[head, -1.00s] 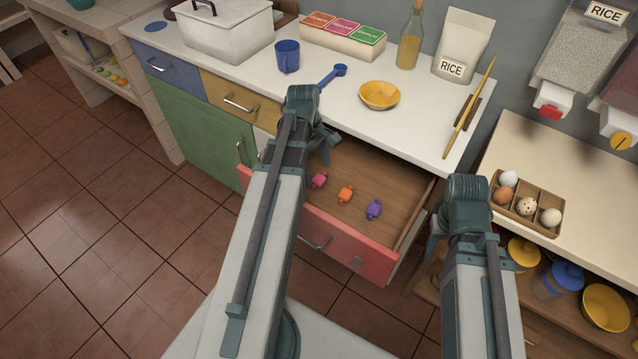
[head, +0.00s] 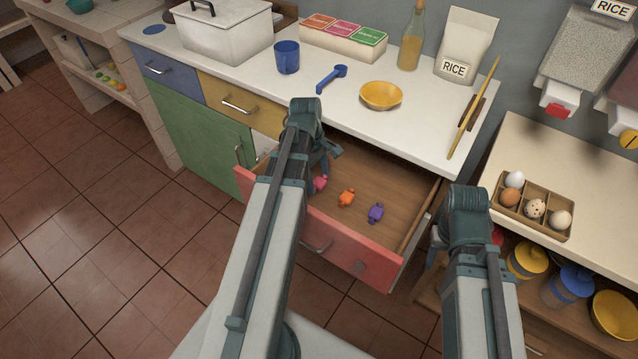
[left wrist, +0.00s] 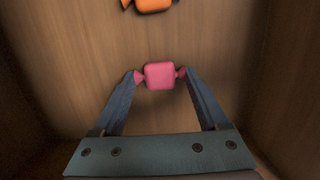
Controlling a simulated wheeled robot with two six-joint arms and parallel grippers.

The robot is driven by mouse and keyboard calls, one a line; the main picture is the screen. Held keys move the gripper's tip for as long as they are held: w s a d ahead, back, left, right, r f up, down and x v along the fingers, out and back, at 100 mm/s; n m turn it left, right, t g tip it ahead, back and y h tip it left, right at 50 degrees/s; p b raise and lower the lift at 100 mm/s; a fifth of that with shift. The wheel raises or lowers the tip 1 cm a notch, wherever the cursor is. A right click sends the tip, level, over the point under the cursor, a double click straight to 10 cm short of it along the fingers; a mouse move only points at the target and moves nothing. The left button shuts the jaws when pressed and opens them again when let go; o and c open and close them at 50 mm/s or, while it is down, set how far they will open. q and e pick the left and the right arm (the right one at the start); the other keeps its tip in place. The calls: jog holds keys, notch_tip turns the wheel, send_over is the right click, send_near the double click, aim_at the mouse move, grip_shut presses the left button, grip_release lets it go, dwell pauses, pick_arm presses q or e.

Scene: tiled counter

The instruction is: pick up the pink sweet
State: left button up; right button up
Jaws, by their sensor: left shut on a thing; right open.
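The pink sweet (head: 320,184) is in the open red-fronted drawer (head: 376,262), at its left end. In the left wrist view the pink sweet (left wrist: 160,76) sits between the fingertips of my left gripper (left wrist: 160,78), which is shut on its two twisted ends. In the head view my left gripper (head: 318,170) reaches down into the drawer and partly hides the sweet. I cannot tell whether the sweet touches the drawer floor. My right gripper (head: 436,245) is open and mostly hidden by its own arm, to the right of the drawer.
An orange sweet (head: 346,198) and a purple sweet (head: 376,213) lie to the right in the drawer; the orange one also shows in the left wrist view (left wrist: 152,4). The counter above holds a blue spoon (head: 331,78) and a yellow bowl (head: 381,96). An egg tray (head: 525,222) stands at right.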

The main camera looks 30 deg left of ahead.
aim_at(318, 180)
pick_arm(q)
notch_tip(318, 180, up, 10)
jog(key=p, duration=1)
